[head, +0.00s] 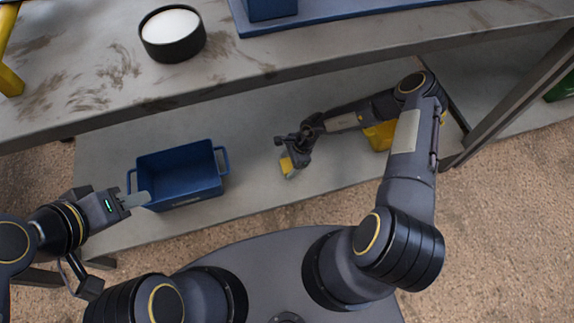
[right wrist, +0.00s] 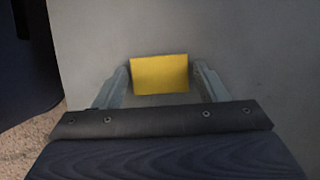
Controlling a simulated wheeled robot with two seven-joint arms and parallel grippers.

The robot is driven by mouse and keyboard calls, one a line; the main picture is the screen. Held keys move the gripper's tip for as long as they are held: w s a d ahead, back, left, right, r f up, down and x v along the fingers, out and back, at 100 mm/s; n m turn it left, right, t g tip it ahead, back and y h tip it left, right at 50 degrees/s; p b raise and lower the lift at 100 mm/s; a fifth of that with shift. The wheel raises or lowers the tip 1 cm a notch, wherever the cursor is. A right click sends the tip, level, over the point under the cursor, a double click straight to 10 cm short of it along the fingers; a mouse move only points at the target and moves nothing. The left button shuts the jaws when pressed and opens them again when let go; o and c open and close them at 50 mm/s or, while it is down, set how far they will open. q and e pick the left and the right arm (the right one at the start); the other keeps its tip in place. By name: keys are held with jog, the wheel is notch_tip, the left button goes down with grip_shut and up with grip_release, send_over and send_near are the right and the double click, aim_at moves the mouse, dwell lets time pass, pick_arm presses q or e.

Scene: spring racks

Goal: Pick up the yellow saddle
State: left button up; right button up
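The yellow saddle (head: 286,164) is a small yellow block on the grey lower shelf, partly hidden by my right gripper (head: 289,168) in the head view. In the right wrist view the yellow saddle (right wrist: 160,74) lies between the two fingertips of my right gripper (right wrist: 161,72). The left finger is very close to its edge and a thin gap seems to show at the right finger. My left gripper (head: 136,200) is at the left, in front of the blue bin's left end; its finger gap is not clear.
A blue bin (head: 180,174) with handles stands on the lower shelf (head: 250,145). A yellow container (head: 379,136) is partly hidden behind my right arm. The upper shelf (head: 110,75) overhangs, holding a round black dish (head: 172,50) with white contents and a blue tray (head: 330,14).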

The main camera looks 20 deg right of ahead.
jog(key=c, duration=0.7)
jog(key=shift+r, duration=0.15)
jog(key=shift+c, duration=0.2)
